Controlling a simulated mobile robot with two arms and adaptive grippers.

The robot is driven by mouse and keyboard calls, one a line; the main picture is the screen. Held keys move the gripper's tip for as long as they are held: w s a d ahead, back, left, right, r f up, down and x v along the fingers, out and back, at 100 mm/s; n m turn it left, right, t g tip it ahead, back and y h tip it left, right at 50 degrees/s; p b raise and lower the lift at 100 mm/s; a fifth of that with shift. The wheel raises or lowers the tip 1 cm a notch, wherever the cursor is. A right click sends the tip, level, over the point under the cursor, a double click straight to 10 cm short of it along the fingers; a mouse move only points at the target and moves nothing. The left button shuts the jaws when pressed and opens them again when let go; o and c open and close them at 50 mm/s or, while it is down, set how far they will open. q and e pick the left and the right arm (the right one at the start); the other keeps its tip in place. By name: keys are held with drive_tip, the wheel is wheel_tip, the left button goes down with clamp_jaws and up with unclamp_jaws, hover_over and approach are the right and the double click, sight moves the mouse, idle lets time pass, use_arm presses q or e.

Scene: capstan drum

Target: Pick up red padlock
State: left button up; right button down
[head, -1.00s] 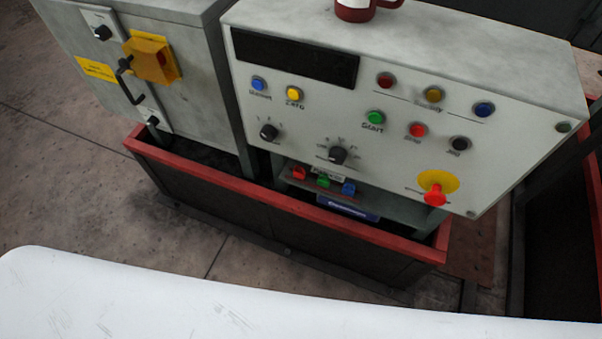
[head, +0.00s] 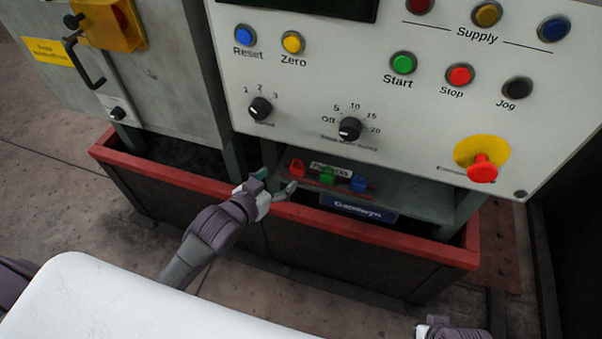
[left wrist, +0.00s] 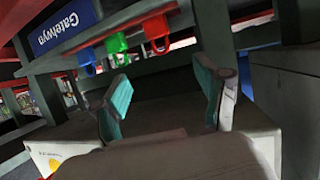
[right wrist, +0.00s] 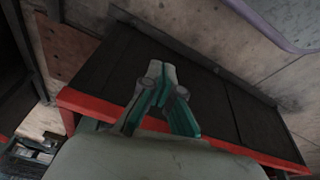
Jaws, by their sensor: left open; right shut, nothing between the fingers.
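The red padlock (head: 297,168) hangs at the left end of a short row under the control panel, beside a green padlock (head: 327,177) and a blue padlock (head: 359,184). My left gripper (head: 277,181) is open and empty, just left of and below the red padlock, apart from it. In the left wrist view the red padlock (left wrist: 157,31) shows beyond the open fingers (left wrist: 160,84), near the top. My right gripper (right wrist: 160,70) is shut and empty in the right wrist view, above a dark, red-edged surface, away from the padlocks.
A red-rimmed trough (head: 130,157) runs below the cabinets. The control panel (head: 330,85) overhangs the padlocks, with knobs and a red stop button (head: 483,168). A blue label plate (head: 357,207) lies below the row. A grey cabinet (head: 160,75) stands at left.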

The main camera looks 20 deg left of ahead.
sight(298, 166)
use_arm(q)
drive_tip(key=b+x, duration=0.1)
drive_tip(key=x, duration=0.3)
drive_tip(key=f+b+x, duration=0.1)
drive_tip(key=x, duration=0.2)
drive_tip(key=b+x, duration=0.1)
drive_tip(key=x, duration=0.3)
drive_tip(key=shift+w+f+b, duration=0.1)
drive_tip(key=shift+f+b, duration=0.2)
drive_tip(key=shift+b, duration=0.1)
drive_tip(key=shift+w, duration=0.3)
use_arm(e)
drive_tip(key=shift+t, duration=0.4)
drive_tip(key=v, duration=0.2)
drive_tip(key=w+v, duration=0.1)
drive_tip(key=v, duration=0.1)
drive_tip(key=shift+s+r, duration=0.15)
drive_tip(key=shift+r, duration=0.35)
use_arm(q)
drive_tip(key=shift+c, duration=0.3)
drive_tip(key=c, duration=1.2)
drive_tip(key=shift+c, duration=0.2)
